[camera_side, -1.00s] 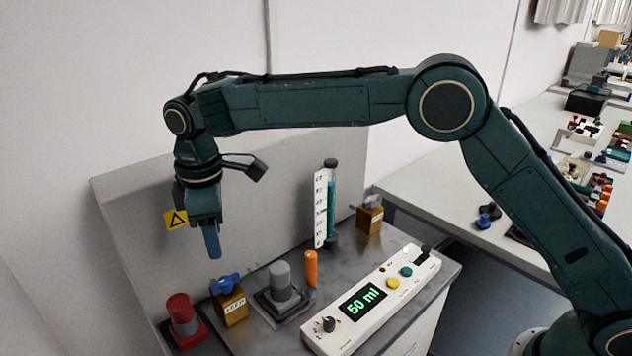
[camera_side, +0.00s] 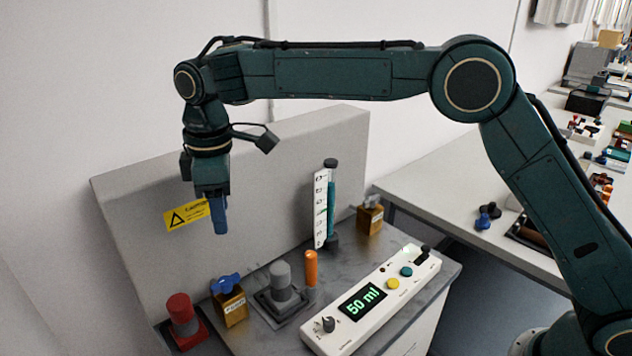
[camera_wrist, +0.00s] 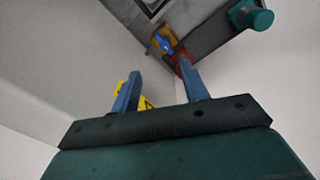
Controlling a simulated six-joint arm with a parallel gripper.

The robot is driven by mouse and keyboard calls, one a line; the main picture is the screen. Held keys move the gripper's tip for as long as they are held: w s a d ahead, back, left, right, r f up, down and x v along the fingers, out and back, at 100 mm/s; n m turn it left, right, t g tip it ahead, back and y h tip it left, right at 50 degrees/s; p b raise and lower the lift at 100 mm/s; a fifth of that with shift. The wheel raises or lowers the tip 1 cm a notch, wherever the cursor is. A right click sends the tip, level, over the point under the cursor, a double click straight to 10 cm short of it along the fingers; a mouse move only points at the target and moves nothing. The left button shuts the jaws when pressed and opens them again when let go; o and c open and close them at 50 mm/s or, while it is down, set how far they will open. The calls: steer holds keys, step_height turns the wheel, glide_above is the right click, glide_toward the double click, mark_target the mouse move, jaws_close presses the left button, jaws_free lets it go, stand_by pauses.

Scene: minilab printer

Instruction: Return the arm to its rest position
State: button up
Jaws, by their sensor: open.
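My gripper (camera_side: 220,215) hangs pointing down in the side view, in the air above the back left part of the bench and in front of the grey back panel (camera_side: 270,180). In the wrist view its two blue fingers (camera_wrist: 162,90) stand apart with nothing between them. My arm is raised, with its forearm roughly level above the bench. The blue-handled brass valve (camera_side: 230,300) and the red knob (camera_side: 183,315) lie below the gripper, clear of it. The valve also shows in the wrist view (camera_wrist: 164,40).
A grey knob (camera_side: 281,282), an orange peg (camera_side: 311,268) and a graduated column (camera_side: 327,205) stand on the bench. A white control box (camera_side: 372,305) reads "50 ml". A second brass block (camera_side: 370,218) is behind. The air around the gripper is free.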

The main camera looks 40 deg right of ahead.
steer(key=s+d+r+m+t, duration=0.1)
steer(key=s+d+r+m, duration=0.2)
steer(key=s+d+r, duration=0.45)
steer(key=s+d+r+m+t, duration=0.1)
steer(key=s+d+r+m, duration=0.3)
steer(key=d, duration=0.6)
steer(key=s+d+f+m+t, duration=0.1)
steer(key=s+d+f, duration=0.1)
steer(key=s, duration=0.5)
steer(key=s+d+f+m+t, duration=0.1)
steer(key=s+d+f+m, duration=0.1)
steer(key=s, duration=0.5)
steer(key=s+d+f+m+t, duration=0.1)
steer(key=s+d+f+m, duration=0.1)
steer(key=s+d, duration=0.3)
steer(key=shift+s+d+f, duration=0.4)
steer(key=shift+s+f, duration=0.25)
steer(key=shift+s, duration=0.35)
